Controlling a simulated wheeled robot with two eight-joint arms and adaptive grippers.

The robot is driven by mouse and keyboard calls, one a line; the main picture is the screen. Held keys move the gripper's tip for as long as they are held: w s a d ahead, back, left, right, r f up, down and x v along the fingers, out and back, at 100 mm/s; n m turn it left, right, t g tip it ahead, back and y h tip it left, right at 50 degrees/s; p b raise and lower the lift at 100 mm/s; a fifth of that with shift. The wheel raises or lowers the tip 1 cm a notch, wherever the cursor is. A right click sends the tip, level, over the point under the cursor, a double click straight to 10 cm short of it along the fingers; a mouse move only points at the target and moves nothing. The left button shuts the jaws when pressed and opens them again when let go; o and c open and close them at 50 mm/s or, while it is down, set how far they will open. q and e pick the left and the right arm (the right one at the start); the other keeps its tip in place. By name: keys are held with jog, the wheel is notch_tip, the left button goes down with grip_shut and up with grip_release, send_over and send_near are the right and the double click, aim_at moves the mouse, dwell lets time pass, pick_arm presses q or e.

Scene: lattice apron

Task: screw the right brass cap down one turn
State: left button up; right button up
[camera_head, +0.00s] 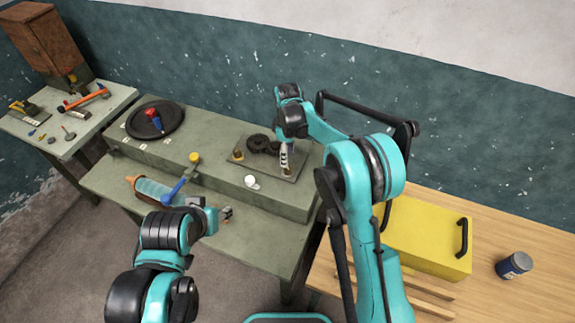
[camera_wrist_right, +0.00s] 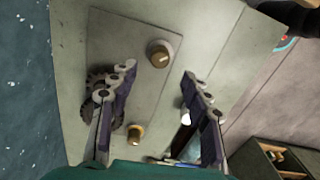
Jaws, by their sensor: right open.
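A thin plate (camera_head: 262,172) on the raised bench top carries dark gears (camera_head: 259,144) and two brass caps. The left brass cap (camera_head: 237,154) shows beside the gears; it also shows low in the right wrist view (camera_wrist_right: 136,134). The right brass cap (camera_head: 287,171) is below my right gripper (camera_head: 287,158), partly hidden by it. In the right wrist view the right brass cap (camera_wrist_right: 160,53) stands upright, beyond and between the open fingertips, apart from both. My left gripper (camera_head: 218,213) is over the lower front bench; its jaw state is unclear.
A dark round tray (camera_head: 172,127) is on the bench's left end. A bottle (camera_head: 152,189), a blue-handled tool (camera_head: 180,186) and a white round piece (camera_head: 251,182) are nearer. A yellow box (camera_head: 420,236) and blue tin (camera_head: 514,265) are on the right wooden table.

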aim_at(288, 170)
notch_tip(288, 170, down, 6)
jog(key=shift+f+b, duration=0.2)
jog(key=shift+b, duration=0.2)
grip_shut()
